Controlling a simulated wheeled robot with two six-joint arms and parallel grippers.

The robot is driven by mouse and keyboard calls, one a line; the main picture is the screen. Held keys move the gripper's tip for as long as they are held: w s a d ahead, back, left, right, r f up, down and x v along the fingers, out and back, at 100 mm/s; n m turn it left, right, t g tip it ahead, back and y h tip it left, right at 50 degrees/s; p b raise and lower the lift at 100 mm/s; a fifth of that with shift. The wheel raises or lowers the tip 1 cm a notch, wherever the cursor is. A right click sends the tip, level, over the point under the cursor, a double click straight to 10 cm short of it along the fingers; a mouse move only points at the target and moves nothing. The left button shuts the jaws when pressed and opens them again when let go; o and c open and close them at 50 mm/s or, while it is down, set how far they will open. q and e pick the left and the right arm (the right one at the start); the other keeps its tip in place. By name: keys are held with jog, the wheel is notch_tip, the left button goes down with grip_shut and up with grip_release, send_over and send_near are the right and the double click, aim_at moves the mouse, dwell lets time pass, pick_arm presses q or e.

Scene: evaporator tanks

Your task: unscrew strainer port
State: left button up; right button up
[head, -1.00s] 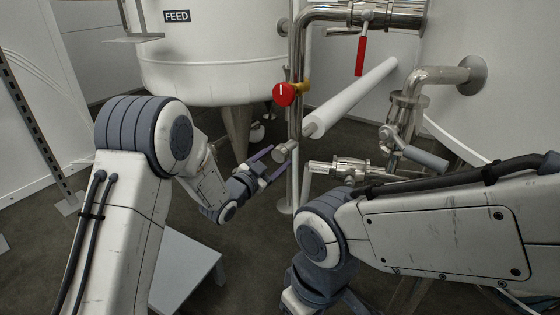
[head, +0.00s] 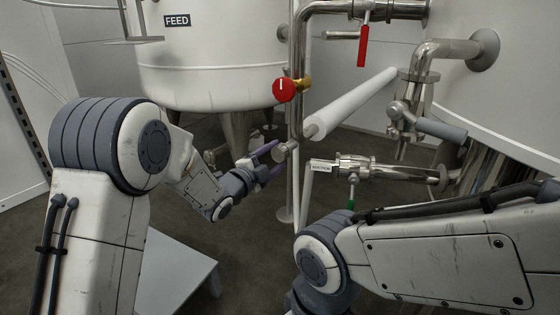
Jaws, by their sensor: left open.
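The strainer port looks like the short round metal cap (head: 280,153) on a stub angling down-left from the vertical steel pipe (head: 296,60). My left gripper (head: 270,160) is open, its purple-tipped fingers reaching up and right to the cap, one above it and one below. I cannot tell whether the fingers touch the cap. My right arm comes in from the right; its gripper is out of view below the frame.
A red round valve handle (head: 284,90) sits above the cap. A white insulated pipe (head: 350,103) runs up to the right. A labelled steel pipe (head: 380,170) with a green handle (head: 351,193) is right. The FEED tank (head: 215,60) stands behind.

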pick_arm(q)
jog(key=m+b, duration=0.1)
jog(key=m, duration=0.1)
jog(key=shift+m+b, duration=0.3)
jog(key=shift+b, duration=0.05)
jog(key=shift+f+m+b, duration=0.15)
jog(key=shift+m+b, duration=1)
jog(key=shift+m, duration=0.05)
jog(key=shift+r+m, duration=0.3)
jog(key=shift+m, duration=0.8)
jog(key=m, duration=0.5)
jog(key=shift+m, duration=0.4)
grip_shut()
jog(key=n+p, duration=0.2)
jog(key=n, duration=0.2)
jog(key=shift+a+r, duration=0.1)
jog(key=shift+f+n, duration=0.2)
jog(key=shift+n, duration=0.5)
jog(key=shift+p, duration=0.3)
